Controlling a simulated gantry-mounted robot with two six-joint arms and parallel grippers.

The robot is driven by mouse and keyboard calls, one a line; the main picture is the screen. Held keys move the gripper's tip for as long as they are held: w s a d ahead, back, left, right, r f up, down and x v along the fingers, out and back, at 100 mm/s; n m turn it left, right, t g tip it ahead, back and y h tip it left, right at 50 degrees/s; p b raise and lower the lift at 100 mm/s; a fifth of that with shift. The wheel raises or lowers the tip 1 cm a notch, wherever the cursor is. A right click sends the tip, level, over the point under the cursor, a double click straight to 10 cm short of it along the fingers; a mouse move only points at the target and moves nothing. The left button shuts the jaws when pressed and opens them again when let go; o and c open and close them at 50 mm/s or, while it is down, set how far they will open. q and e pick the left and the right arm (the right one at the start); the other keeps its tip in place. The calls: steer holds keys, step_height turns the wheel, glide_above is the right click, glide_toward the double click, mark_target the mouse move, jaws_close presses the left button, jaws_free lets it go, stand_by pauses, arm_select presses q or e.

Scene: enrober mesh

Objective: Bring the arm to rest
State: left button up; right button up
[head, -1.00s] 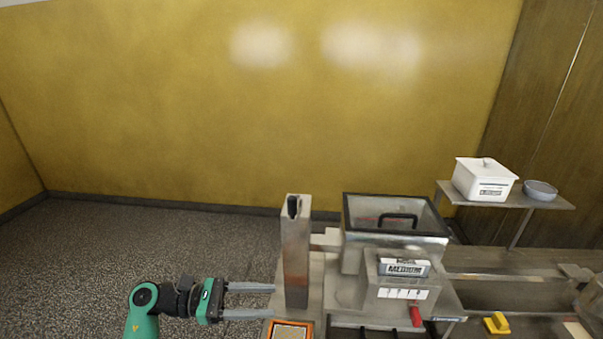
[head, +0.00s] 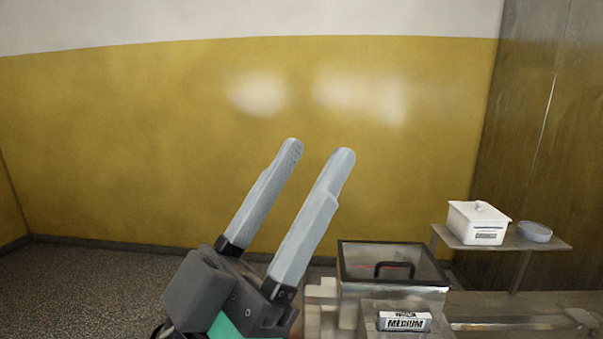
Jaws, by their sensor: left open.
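My left gripper (head: 317,153) is large and close in the head view, left of centre. Its two long grey fingers point up and to the right, spread apart with nothing between them. The gripper is raised, with the yellow wall behind its fingertips. Its dark body and a bit of green arm show at the bottom edge. My right gripper is not in view.
A shelf (head: 515,243) at the right holds a white lidded box (head: 477,226) and a grey bowl (head: 535,232). The upper space before the wall is clear.

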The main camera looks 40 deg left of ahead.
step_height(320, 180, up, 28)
steer(key=p, duration=2.8)
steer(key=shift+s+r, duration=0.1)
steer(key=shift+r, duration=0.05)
